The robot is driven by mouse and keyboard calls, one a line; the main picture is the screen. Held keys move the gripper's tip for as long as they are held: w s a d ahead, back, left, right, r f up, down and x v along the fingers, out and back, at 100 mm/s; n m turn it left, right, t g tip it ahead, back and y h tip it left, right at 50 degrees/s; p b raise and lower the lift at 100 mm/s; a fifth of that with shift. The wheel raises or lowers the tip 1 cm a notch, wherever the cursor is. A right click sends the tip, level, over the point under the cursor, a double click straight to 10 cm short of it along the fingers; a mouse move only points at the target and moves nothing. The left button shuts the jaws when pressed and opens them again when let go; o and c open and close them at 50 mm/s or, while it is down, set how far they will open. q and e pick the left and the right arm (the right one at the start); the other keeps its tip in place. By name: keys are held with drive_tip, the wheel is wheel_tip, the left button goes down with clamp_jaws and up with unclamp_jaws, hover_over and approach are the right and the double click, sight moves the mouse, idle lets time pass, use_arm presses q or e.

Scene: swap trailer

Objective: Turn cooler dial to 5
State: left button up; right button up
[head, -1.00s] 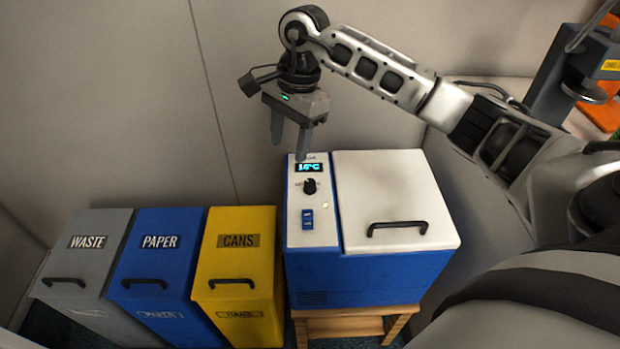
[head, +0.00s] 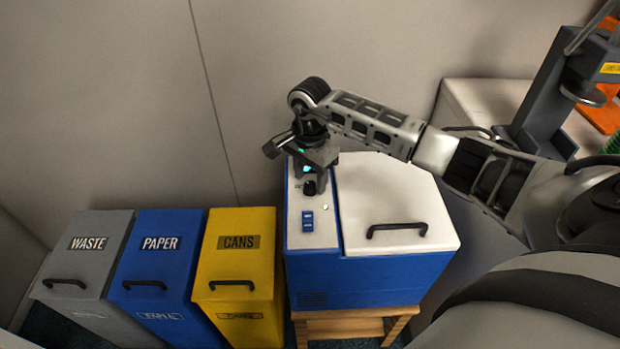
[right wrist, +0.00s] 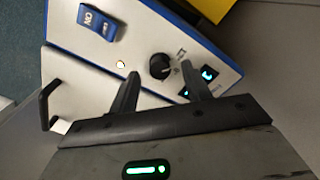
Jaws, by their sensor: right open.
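The blue and white cooler (head: 370,280) stands on a wooden stand. Its control panel has a black round dial (head: 310,187), which also shows in the right wrist view (right wrist: 160,66). A lit display is above the dial and is partly covered by my gripper. A blue switch (head: 307,220) is below it. My right gripper (head: 309,184) is over the panel at the dial. In the right wrist view its two fingers (right wrist: 160,82) are apart, with the dial showing between and just beyond their tips. Contact with the dial cannot be made out. My left gripper is not in view.
The cooler's white lid (head: 390,195) with a black handle is right of the panel. Grey waste (head: 85,255), blue paper (head: 157,265) and yellow cans (head: 236,262) bins stand to the left. A wall is close behind.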

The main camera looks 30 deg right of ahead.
drive_tip(key=shift+f, duration=0.65)
drive_tip(key=c, duration=1)
